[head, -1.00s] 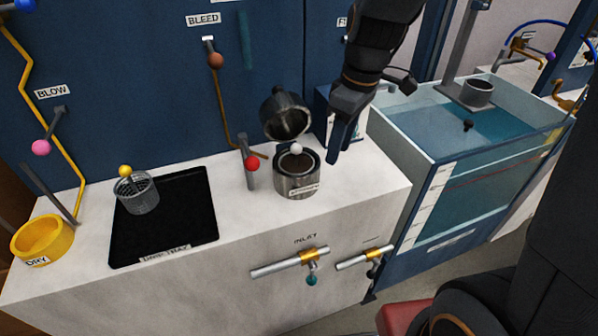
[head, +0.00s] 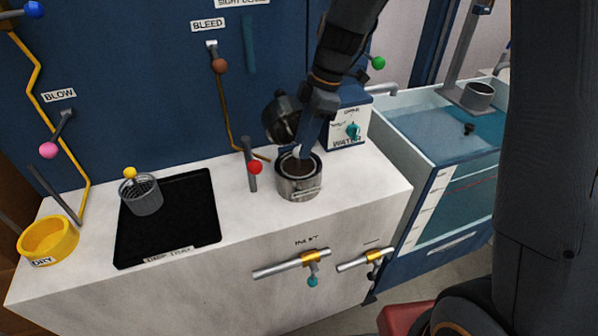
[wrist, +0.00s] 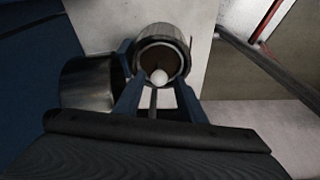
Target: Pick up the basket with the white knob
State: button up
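The white knob (wrist: 159,77) stands over the dark, brownish inside of a round metal pot (head: 299,187) on the pale counter. The basket under the knob sits down in the pot, and most of it is hidden by the pot wall. My gripper (head: 304,150) reaches down over the pot from above and behind. In the wrist view its two blue fingers (wrist: 158,90) are apart, one on each side of the knob, with gaps between. The gripper is open and holds nothing.
The pot's raised metal lid (head: 282,118) stands just left of my gripper. A red-knobbed lever (head: 255,167) is left of the pot. A wire basket with a yellow knob (head: 144,196) sits on the black drip tray (head: 190,225). A WATER box (head: 348,125) stands behind right.

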aim_at(298, 167)
jog(key=shift+p+x, duration=0.4)
jog(key=shift+x, duration=1.1)
jog(key=shift+w, duration=0.1)
grip_shut()
